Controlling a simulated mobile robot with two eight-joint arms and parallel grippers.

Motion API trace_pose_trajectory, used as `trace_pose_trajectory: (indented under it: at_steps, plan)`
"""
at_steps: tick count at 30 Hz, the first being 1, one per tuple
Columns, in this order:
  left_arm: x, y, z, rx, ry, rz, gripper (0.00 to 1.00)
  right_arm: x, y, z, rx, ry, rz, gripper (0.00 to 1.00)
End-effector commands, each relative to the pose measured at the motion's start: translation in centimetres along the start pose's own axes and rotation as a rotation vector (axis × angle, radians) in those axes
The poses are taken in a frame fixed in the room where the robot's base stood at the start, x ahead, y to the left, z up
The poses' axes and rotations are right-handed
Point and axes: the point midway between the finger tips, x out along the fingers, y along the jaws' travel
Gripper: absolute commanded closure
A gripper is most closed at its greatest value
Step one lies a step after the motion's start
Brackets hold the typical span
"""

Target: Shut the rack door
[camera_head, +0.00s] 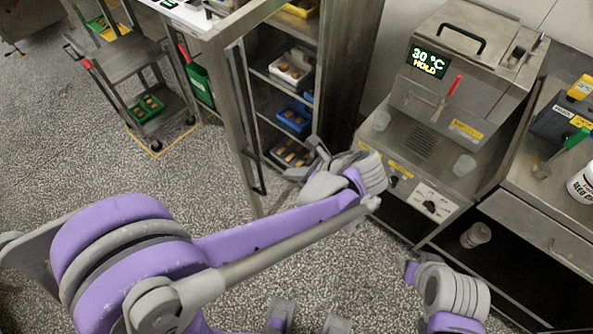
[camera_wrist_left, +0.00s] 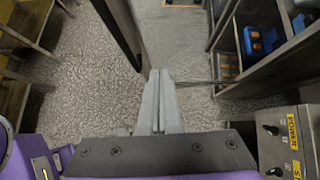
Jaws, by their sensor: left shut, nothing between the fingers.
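The rack door (camera_head: 232,112) is a metal-framed clear panel with a dark vertical handle (camera_head: 262,178). It stands open, swung out from the steel rack (camera_head: 340,60) toward me. My left gripper (camera_head: 303,160) is in front of the rack opening, to the right of the door's free edge in the head view. Its fingers are shut and empty. In the left wrist view the closed fingers (camera_wrist_left: 159,95) point ahead, with the door's dark edge (camera_wrist_left: 122,30) just left of their tips and the rack (camera_wrist_left: 222,35) to the right. I cannot tell whether they touch the door. My right fingers are not visible.
Trays with brown pieces, including a blue one (camera_head: 294,117), sit on the rack shelves. A steel machine (camera_head: 450,75) reading "30 °C HOLD" stands to the right. A cart (camera_head: 130,60) is at the back left. The speckled floor left of the door is clear.

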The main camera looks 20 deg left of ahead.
Motion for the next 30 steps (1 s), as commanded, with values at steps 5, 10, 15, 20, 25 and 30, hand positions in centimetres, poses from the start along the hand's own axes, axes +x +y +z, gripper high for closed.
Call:
trace_pose_trajectory:
  at_steps: [5, 10, 15, 20, 25, 30]
  plan:
    - [4.2, 0.1, 0.0, -0.004, 0.0, 0.004, 1.0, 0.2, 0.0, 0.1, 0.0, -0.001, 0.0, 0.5]
    - [6.7, 0.1, 1.2, -0.004, 0.0, 0.002, 1.0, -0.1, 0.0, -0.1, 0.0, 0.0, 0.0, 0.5]
    - [8.0, 0.1, 2.4, -0.003, 0.001, 0.001, 1.0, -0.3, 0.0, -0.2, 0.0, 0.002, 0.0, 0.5]
    - [8.4, 0.0, 2.7, -0.002, 0.001, -0.001, 1.0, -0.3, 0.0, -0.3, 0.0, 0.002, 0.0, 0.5]
    - [8.4, 0.0, 2.7, -0.002, 0.002, -0.001, 1.0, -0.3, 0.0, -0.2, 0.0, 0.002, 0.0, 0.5]
    - [8.4, 0.0, 2.8, 0.0, 0.002, -0.002, 1.0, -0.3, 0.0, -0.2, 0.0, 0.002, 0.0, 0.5]
